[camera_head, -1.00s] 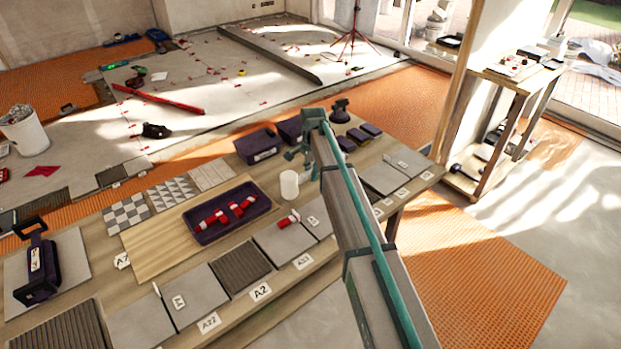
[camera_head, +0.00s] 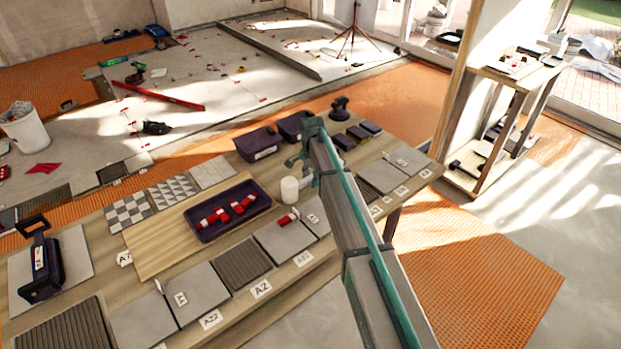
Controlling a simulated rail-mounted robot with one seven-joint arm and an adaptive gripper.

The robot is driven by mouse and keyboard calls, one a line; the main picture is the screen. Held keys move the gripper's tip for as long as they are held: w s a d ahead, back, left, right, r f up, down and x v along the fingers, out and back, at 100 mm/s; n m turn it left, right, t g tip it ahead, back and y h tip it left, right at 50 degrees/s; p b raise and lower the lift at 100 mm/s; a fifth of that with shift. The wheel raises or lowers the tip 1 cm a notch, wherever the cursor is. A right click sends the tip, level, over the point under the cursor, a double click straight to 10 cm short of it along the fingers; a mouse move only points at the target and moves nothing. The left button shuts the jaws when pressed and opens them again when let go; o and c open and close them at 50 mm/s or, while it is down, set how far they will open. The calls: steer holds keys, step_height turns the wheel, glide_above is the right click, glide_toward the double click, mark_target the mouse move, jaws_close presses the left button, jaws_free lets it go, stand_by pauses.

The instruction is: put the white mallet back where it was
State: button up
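The white mallet shows as a plain white cylindrical head (camera_head: 289,190) near the middle of the view, over the table's back part beside the purple tray. Its handle cannot be made out. My gripper (camera_head: 302,167), grey-green, is just above and to the right of the head, at the end of my arm reaching in from the lower right. The fingers are small and partly covered by the arm. The head moves together with my gripper, so it appears held; the grip itself is not clearly seen.
The table (camera_head: 130,285) carries a purple tray (camera_head: 262,203) with red-and-white pieces, tile samples, labels, purple bins (camera_head: 258,144) and a dark suction cup (camera_head: 340,108). A purple-handled tool (camera_head: 42,265) stands at left. A wooden shelf (camera_head: 490,75) stands at right.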

mark_target(311, 177)
steer(key=shift+r, duration=0.1)
step_height(311, 177, up, 12)
steer(key=b, duration=0.2)
steer(key=shift+d+b, duration=0.15)
steer(key=shift+b, duration=0.2)
stand_by(0.4)
